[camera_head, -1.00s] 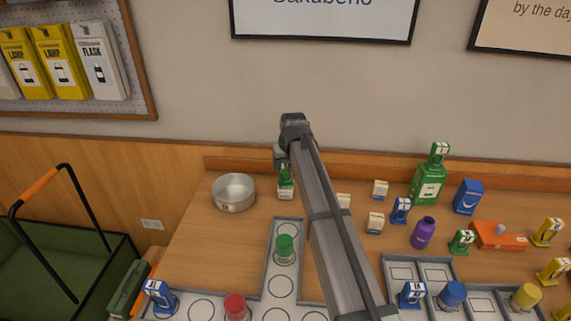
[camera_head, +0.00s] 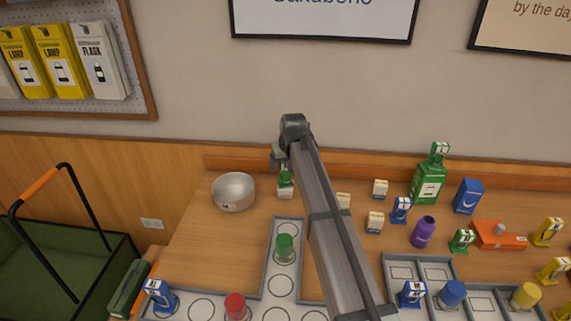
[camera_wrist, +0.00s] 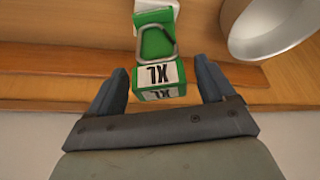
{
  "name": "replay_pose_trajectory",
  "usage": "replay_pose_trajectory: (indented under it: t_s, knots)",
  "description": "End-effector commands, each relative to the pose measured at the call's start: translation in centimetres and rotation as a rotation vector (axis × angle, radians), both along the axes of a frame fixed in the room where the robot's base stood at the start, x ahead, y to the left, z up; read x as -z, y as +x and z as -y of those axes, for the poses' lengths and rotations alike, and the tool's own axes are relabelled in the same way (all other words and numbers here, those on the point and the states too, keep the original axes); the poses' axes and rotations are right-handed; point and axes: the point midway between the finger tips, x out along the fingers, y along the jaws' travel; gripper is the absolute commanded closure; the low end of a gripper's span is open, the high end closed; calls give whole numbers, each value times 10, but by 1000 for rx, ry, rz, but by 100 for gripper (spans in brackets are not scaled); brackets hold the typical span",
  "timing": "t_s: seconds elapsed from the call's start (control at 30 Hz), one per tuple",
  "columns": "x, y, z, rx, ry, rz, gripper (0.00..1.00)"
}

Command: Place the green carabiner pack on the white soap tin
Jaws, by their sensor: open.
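The green carabiner pack (camera_wrist: 160,76), with an "XL" label and a grey carabiner on its face, stands between my spread fingers in the wrist view. In the head view the pack (camera_head: 286,178) is partly hidden by my gripper (camera_head: 279,160). My gripper (camera_wrist: 160,88) is open, with a gap on each side of the pack. A white thing, likely the soap tin (camera_head: 286,194), shows directly below the pack, which appears to rest on it. A white edge also shows beyond the pack in the wrist view (camera_wrist: 170,8). The contact itself is hidden.
A metal pot (camera_head: 234,193) stands close on the left, also near my gripper in the wrist view (camera_wrist: 270,28). A grey tray (camera_head: 271,240) holds a green-capped item (camera_head: 285,248) in front. Small white boxes (camera_head: 375,223) stand to the right. The wall is close behind.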

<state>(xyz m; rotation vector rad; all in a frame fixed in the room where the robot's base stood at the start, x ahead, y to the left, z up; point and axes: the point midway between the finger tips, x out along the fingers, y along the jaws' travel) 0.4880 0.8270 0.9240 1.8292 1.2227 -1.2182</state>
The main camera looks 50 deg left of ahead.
Motion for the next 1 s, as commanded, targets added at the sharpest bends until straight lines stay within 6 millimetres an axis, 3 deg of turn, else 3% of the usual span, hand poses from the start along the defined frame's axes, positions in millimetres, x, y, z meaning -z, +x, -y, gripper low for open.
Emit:
replay_pose_trajectory:
  t_s: [0.17,0.7,1.0]
  knots:
    - [-15,-2,6,0,1,0,17]
    - [-99,-15,38,0,1,0,17]
    - [-112,-18,43,0,-1,0,17]
